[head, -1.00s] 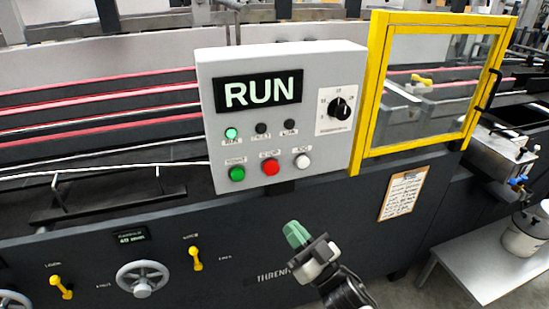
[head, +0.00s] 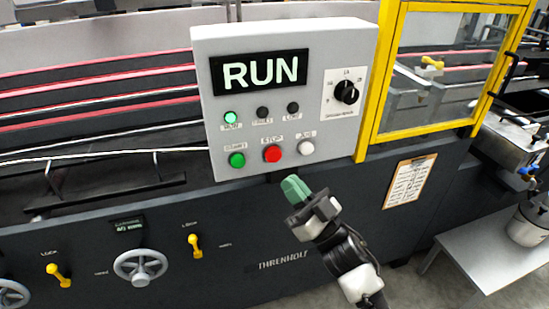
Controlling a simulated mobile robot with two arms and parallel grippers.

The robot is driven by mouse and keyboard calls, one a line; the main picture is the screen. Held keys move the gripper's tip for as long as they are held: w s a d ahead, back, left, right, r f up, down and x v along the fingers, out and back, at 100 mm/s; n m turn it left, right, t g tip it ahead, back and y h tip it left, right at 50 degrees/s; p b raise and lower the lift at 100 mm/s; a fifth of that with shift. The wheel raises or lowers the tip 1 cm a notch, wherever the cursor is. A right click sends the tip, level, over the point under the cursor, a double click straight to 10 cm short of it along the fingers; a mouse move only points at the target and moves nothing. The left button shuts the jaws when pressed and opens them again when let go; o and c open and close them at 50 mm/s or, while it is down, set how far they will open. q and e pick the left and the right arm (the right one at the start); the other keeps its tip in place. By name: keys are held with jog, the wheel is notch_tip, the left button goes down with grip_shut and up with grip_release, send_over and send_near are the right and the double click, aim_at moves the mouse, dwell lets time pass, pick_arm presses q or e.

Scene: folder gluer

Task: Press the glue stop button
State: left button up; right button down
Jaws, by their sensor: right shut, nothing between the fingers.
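A grey control box (head: 205,95) on the machine has a display (head: 260,70) reading RUN and a lit green lamp (head: 231,117). Its lower row holds a green button (head: 237,160), a red button (head: 272,153) labelled STOP and a white button (head: 306,147). No button here is clearly labelled for glue. My right gripper (head: 294,188), with green fingertips, is shut and empty just below the box. Its tips are below the red button, and appear apart from it. My left gripper is not in view.
A yellow-framed guard window (head: 383,80) stands right of the box. A black dial (head: 346,92) is on the box. Below are yellow lock levers (head: 195,245), a handwheel (head: 140,266) and a clipboard (head: 409,182). A grey table (head: 480,262) with a pot (head: 530,232) stands at right.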

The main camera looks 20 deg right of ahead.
aim_at(274, 155)
jog(key=w+b, duration=0.1)
jog(key=w, duration=0.5)
jog(key=shift+w+a, duration=0.1)
jog(key=shift+w, duration=0.1)
dwell(1.9)
jog(key=shift+w, duration=0.3)
jog(key=shift+w, duration=0.5)
dwell(0.7)
jog(key=shift+s, duration=0.15)
jog(key=shift+s+p, duration=0.45)
jog(key=shift+s, duration=0.35)
